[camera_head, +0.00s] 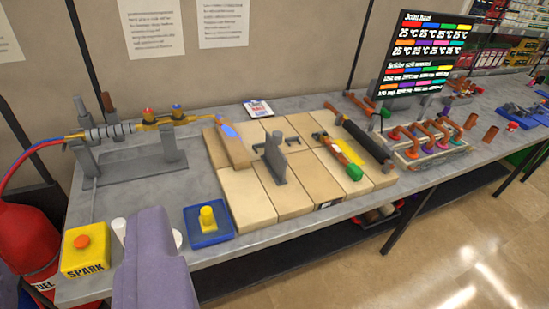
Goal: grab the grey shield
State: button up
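The grey shield (275,158) is a thin upright plate with a foot. It stands near the middle of the tan brick work surface (248,196) on the bench. My gripper (148,235) is at the lower left, in front of and left of the shield and well apart from it. My purple-grey arm part hides most of it. Only pale pieces show on either side, so I cannot see the fingers' opening or anything between them.
A blue tray with a yellow piece (208,220) and a yellow SPARK box (86,249) stand in front. A pipe stand (130,170) is at left, a screen (421,55) behind right.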

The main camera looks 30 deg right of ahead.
aim_at(276, 162)
jog(key=i+l+z, duration=0.2)
jog(key=i+z, duration=0.2)
jog(key=i, duration=0.2)
jog(key=i+z, duration=0.35)
jog(key=i, duration=0.3)
jog(key=i+j+z, duration=0.15)
jog(key=i+z, duration=0.25)
jog(key=i, duration=0.2)
